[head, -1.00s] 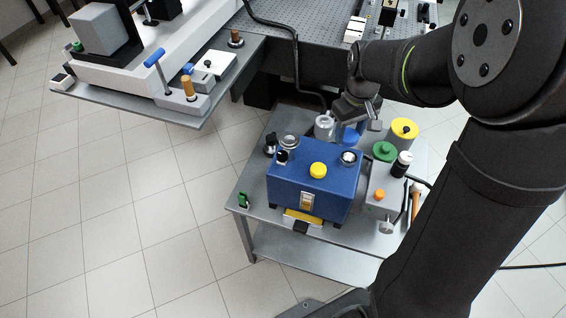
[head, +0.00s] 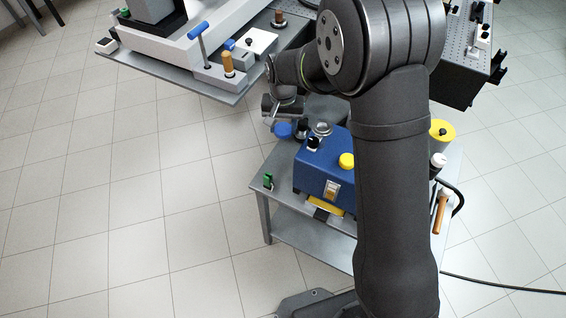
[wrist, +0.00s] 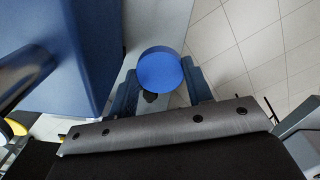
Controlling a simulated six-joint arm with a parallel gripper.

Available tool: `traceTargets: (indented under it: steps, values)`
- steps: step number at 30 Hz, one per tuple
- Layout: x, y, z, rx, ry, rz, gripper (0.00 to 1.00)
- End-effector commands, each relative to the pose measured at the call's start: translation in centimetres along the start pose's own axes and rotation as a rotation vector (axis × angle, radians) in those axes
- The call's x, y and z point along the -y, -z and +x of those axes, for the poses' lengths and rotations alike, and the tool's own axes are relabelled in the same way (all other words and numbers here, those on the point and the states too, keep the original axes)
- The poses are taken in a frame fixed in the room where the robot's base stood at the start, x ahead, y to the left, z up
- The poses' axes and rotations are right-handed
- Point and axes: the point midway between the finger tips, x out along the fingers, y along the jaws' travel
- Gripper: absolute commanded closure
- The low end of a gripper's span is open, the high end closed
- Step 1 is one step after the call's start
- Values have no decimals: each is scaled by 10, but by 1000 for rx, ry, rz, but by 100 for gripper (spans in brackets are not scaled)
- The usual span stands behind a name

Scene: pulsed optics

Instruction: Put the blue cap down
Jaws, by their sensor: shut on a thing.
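The blue cap (head: 283,130) is a short round disc held by my gripper (head: 284,120) above the back left part of the grey cart (head: 281,166). In the wrist view the cap (wrist: 160,68) sits between the two fingers of my gripper (wrist: 161,84), which are shut on it. The wrist view shows a grey surface beyond the cap and floor tiles to its right. I cannot tell the exact height of the cap above the cart.
A blue box (head: 312,172) with a yellow knob (head: 346,160) stands on the cart, close on the left in the wrist view (wrist: 62,55). A black knobbed item (head: 302,128) is right of the cap. A grey shelf (head: 180,78) lies behind left.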

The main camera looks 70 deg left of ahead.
Motion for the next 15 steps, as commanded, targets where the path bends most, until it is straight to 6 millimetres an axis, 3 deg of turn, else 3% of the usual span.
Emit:
traceTargets:
  steps: [9,15]
  values:
    - [0,-2,81,7,-2,2,87]
    - [0,-1,122,4,-1,1,87]
